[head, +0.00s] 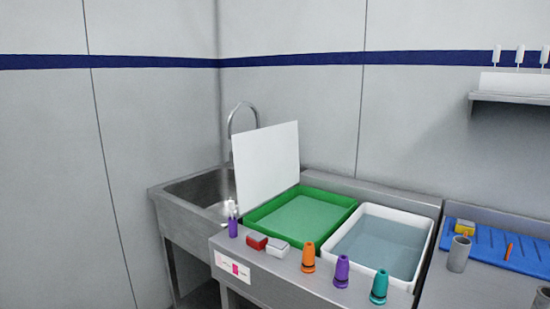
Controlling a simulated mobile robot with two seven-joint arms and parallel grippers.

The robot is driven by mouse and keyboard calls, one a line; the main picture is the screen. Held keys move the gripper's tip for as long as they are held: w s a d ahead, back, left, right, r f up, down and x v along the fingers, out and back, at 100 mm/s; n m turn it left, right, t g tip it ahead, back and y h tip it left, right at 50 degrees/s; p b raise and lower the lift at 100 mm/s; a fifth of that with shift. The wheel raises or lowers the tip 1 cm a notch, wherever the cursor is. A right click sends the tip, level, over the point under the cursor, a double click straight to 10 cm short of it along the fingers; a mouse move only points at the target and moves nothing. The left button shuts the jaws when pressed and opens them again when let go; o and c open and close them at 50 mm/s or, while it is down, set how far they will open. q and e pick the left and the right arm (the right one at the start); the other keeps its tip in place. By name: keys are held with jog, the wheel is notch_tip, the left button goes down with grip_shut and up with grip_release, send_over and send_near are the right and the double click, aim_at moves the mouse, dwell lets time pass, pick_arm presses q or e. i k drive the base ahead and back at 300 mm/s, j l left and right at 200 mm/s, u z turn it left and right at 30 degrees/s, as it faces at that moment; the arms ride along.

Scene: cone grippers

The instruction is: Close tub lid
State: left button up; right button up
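A green tub (336,204) stands on the steel counter, with a paler green surface inside it. A white flat lid (266,165) stands open and nearly upright along the tub's left side, next to the sink. A white tub (426,238) with bluish liquid is right beside the green one; no lid shows on it. Neither of my grippers is in view, so nothing shows as held.
A sink (185,190) with faucet is left. A blue mat (490,247) and grey cup (458,254) are right.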

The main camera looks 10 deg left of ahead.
aim_at(266, 160)
jog(key=i+j+z, duration=0.25)
jog(key=j+z, duration=0.25)
jog(key=j, duration=0.9)
jog(key=j+z, duration=0.5)
jog(key=j, duration=0.85)
jog(key=j+z, duration=0.3)
jog(key=j, duration=1.25)
jog(key=i+j+z, duration=0.1)
jog(key=i+j, duration=0.15)
jog(key=i, duration=0.1)
